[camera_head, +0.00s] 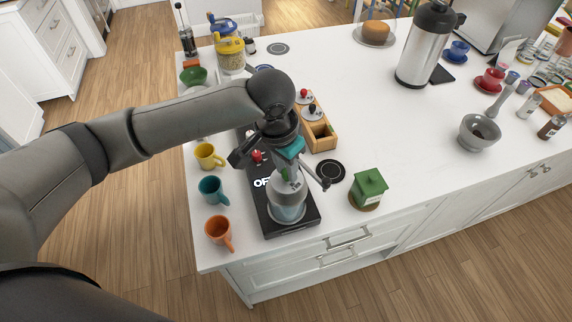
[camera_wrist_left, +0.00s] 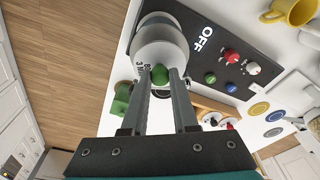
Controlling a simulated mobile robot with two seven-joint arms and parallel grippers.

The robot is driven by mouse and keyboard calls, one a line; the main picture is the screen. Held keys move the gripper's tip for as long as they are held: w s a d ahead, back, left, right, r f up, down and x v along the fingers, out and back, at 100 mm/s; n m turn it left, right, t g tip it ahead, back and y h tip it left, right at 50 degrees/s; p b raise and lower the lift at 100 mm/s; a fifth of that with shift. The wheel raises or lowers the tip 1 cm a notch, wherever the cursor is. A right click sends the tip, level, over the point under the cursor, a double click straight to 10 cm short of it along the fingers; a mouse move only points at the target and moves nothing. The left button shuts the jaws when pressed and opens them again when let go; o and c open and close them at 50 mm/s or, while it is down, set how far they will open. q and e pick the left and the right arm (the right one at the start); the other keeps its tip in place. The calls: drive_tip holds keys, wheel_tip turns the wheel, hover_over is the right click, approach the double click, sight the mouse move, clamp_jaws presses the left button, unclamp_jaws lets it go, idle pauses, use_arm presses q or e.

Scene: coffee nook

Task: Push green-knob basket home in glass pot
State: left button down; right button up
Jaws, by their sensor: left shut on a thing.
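The glass pot (camera_head: 287,212) stands upright on the front end of a black machine (camera_head: 270,232) marked OFF, on the white counter. A basket with a green knob (camera_wrist_left: 160,74) is at the top of the pot. My left gripper (camera_head: 286,170) comes down from above, and in the left wrist view its two fingers (camera_wrist_left: 164,78) are closed on the knob. The pale rounded body (camera_wrist_left: 160,48) beneath the knob carries dark lettering. My gripper and arm hide much of the basket, and I cannot tell how deep it sits. My right gripper is in neither view.
Yellow (camera_head: 208,156), teal (camera_head: 212,190) and orange (camera_head: 219,232) mugs line the counter's left edge. A wooden box (camera_head: 322,137) is behind. The counter's middle is clear.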

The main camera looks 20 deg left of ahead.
use_arm(q)
drive_tip(key=shift+f, duration=1.4)
idle(0.6)
drive_tip(key=c, duration=0.6)
unclamp_jaws()
wheel_tip(320, 180, up, 15)
drive_tip(key=s+a, duration=0.1)
drive_tip(key=s, duration=0.1)
drive_tip(key=shift+s, duration=0.1)
